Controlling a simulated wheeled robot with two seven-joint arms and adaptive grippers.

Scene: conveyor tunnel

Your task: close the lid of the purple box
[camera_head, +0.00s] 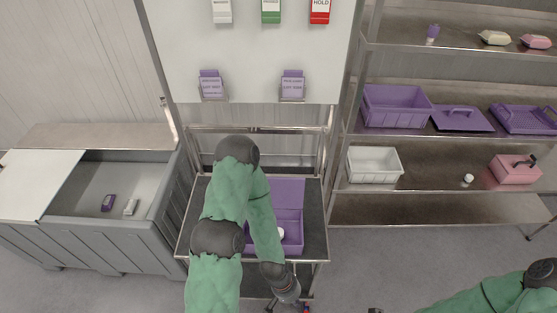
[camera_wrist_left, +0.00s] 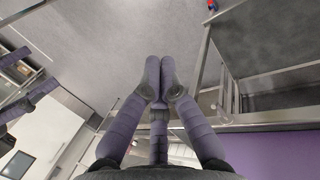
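The purple box (camera_head: 293,246) stands on the dark top of a metal cart, and its lid (camera_head: 288,190) stands raised at the back. A small white item (camera_head: 281,233) shows inside. My left arm crosses in front of the box and hides its left part. My left gripper (camera_head: 290,295) is in front of the cart's near edge, apart from the lid. In the left wrist view its fingers (camera_wrist_left: 158,80) are together with nothing seen between them; a purple surface (camera_wrist_left: 275,155) fills the lower right. My right arm enters at bottom right; its gripper is not clearly visible.
A grey bin (camera_head: 110,235) with a partly open top stands at left. A metal shelf at right holds purple containers (camera_head: 395,106), a white tray (camera_head: 374,165) and a pink box (camera_head: 515,170). A sign panel (camera_head: 262,60) is behind the cart. Floor is free between cart and right arm.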

